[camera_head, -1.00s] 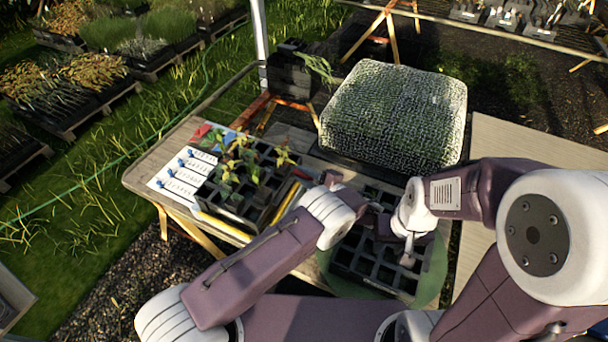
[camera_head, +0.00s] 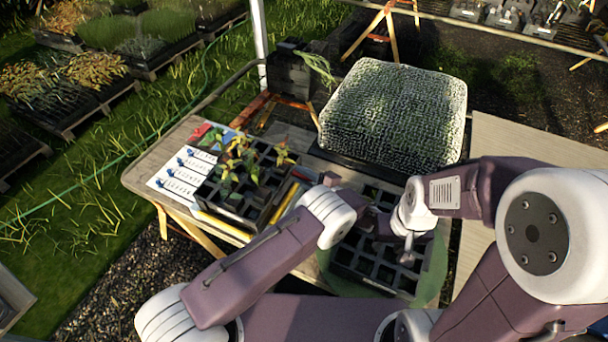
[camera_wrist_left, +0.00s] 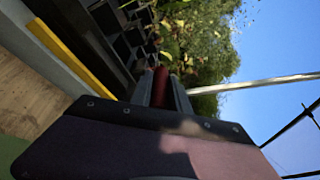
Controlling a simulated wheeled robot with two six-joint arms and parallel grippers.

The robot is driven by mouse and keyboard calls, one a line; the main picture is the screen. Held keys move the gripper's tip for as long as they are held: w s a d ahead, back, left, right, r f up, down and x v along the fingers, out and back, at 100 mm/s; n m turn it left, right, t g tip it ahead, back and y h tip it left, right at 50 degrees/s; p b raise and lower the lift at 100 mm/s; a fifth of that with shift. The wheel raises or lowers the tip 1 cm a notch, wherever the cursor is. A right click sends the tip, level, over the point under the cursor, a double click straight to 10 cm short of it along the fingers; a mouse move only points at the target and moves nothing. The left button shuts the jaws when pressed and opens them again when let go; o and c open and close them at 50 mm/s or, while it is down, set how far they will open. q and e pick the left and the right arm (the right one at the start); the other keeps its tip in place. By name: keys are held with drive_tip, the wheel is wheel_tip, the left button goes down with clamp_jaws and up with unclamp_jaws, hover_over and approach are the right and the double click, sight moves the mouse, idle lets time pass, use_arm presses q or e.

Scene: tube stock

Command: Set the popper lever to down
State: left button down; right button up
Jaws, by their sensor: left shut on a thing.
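My left gripper (camera_head: 384,212) is over the dark, many-celled tray (camera_head: 370,268) in the head view. In the left wrist view, its fingers (camera_wrist_left: 162,88) are shut on a dark red, rounded piece (camera_wrist_left: 160,72), which looks like the popper lever's grip. The rest of the lever is hidden by the fingers and my arms, so I cannot tell its position. My right gripper (camera_head: 408,252) points down over the right part of the celled tray, close to the left one. It is too small to tell whether its jaws are apart.
A tray of seedlings (camera_head: 232,205) stands on the wooden table (camera_head: 150,172) at left, beside a white card with blue markers (camera_head: 183,172). Yellow strips (camera_head: 220,227) lie along it. A mesh-covered block (camera_head: 395,112) stands behind. A green round mat (camera_head: 434,270) lies under the celled tray.

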use_arm(q)
drive_tip(key=s+a+f+n+t+b, duration=0.1)
drive_tip(key=s+a+f+b, duration=0.2)
drive_tip(key=s+f+b, duration=0.2)
drive_tip(key=shift+s+a+f+n+b, duration=0.2)
drive_tip(key=shift+s+f+n+b, duration=0.2)
drive_tip(key=shift+s+f, duration=1.45)
drive_tip(key=shift+w+f, duration=0.55)
drive_tip(key=shift+w, duration=0.05)
drive_tip(key=c, duration=1.3)
unclamp_jaws()
drive_tip(key=shift+w+a, duration=0.1)
